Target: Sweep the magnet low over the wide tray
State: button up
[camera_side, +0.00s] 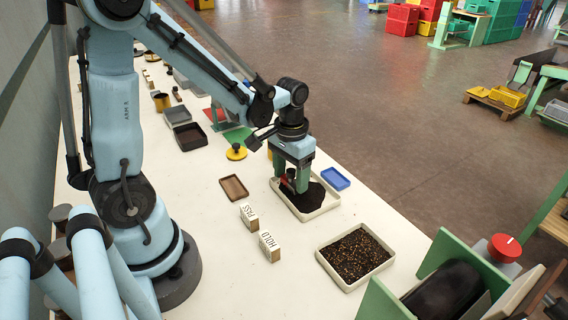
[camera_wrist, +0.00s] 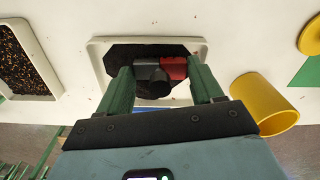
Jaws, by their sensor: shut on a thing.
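My gripper (camera_side: 289,184) reaches down over a cream tray (camera_side: 311,216) that holds dark, black material (camera_side: 308,200). In the wrist view my gripper (camera_wrist: 160,72) is shut on a red and dark grey magnet (camera_wrist: 174,68), with one green finger on each side of it. The magnet sits over the dark material, inside the outline of the tray (camera_wrist: 97,65). In the side view only a bit of the magnet's red shows between the fingers. I cannot tell whether it touches the material.
A second cream tray (camera_side: 331,272) holds dark, speckled grains. PASS (camera_side: 249,216) and HOLD (camera_side: 269,246) blocks and a small brown tray (camera_side: 233,188) stand left. A blue tray (camera_side: 336,179) is close behind. A red-knobbed machine (camera_side: 504,248) stands lower right.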

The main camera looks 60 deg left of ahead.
jog(key=shift+w+d, duration=0.3)
jog(key=shift+d, duration=0.6)
jog(key=shift+w+d, duration=0.25)
jog(key=shift+d, duration=0.65)
jog(key=shift+w+d, duration=0.3)
jog(key=shift+d, duration=0.6)
jog(key=shift+a, duration=0.1)
jog(key=shift+w+a, duration=0.4)
jog(key=shift+a, duration=0.85)
jog(key=shift+w+a, duration=0.35)
jog(key=shift+a, duration=0.9)
jog(key=shift+w+a, duration=0.4)
jog(key=shift+a, duration=0.85)
jog(key=shift+d, duration=0.1)
jog(key=shift+w+d, duration=0.4)
jog(key=shift+d, duration=0.85)
jog(key=shift+w+d, duration=0.35)
jog(key=shift+d, duration=0.95)
jog(key=shift+w+d, duration=0.4)
jog(key=shift+d, duration=0.85)
jog(key=shift+a, duration=0.15)
